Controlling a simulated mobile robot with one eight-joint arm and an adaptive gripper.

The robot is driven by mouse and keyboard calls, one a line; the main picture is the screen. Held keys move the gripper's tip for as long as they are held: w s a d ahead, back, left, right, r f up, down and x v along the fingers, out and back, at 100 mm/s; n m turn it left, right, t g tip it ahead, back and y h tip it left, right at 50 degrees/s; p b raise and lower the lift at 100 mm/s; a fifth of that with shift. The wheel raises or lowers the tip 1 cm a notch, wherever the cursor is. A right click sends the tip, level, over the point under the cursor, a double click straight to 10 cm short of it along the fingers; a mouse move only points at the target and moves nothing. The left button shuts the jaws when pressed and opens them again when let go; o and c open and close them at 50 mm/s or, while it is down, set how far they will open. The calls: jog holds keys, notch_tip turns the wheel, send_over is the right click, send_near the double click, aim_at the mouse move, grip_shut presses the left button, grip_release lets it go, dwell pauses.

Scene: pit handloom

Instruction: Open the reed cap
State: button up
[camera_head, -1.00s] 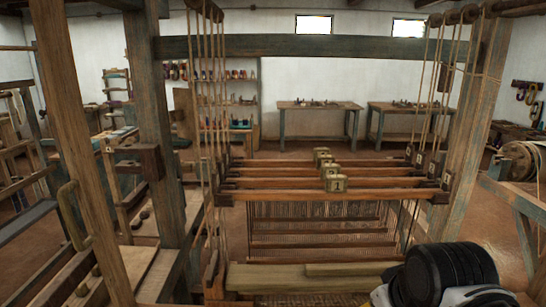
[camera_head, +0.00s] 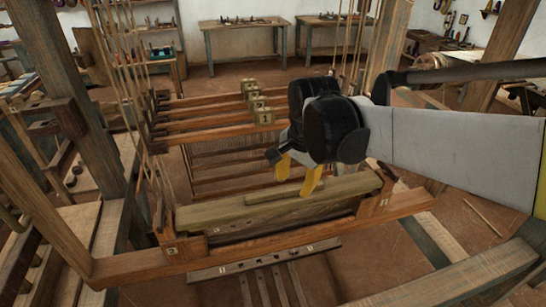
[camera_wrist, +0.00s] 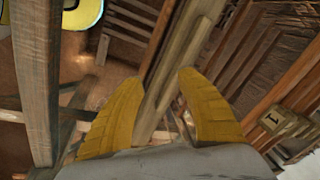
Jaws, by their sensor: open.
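The reed cap (camera_head: 215,213) is a pale greenish wooden beam lying along the top of the loom's batten (camera_head: 130,262). A narrow raised strip (camera_head: 262,196) runs along its top. My gripper (camera_head: 297,180) has two yellow fingers, open and pointing down, just above the cap near the strip. In the wrist view the fingers (camera_wrist: 158,77) stand apart, with a wooden bar (camera_wrist: 153,105) running between them. Nothing is held. I cannot tell whether the fingertips touch the wood. The cap lies flat on the batten.
Several heddle bars with numbered blocks (camera_head: 264,117) hang behind the cap, with cords (camera_head: 130,60) at the left. Upright posts (camera_head: 75,90) stand left and right. Work tables (camera_head: 243,24) stand far back.

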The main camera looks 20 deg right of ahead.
aim_at(286, 190)
jog(key=w+m+g+p, duration=0.3)
jog(key=w+m+p, duration=0.2)
jog(key=w+m, duration=0.25)
jog(key=shift+n, duration=0.35)
jog(key=f, duration=0.5)
jog(key=f+b, duration=0.1)
jog(key=f, duration=0.4)
jog(key=shift+w+d+f, duration=0.1)
jog(key=shift+d+f, duration=0.1)
jog(key=shift+f, duration=0.05)
grip_shut()
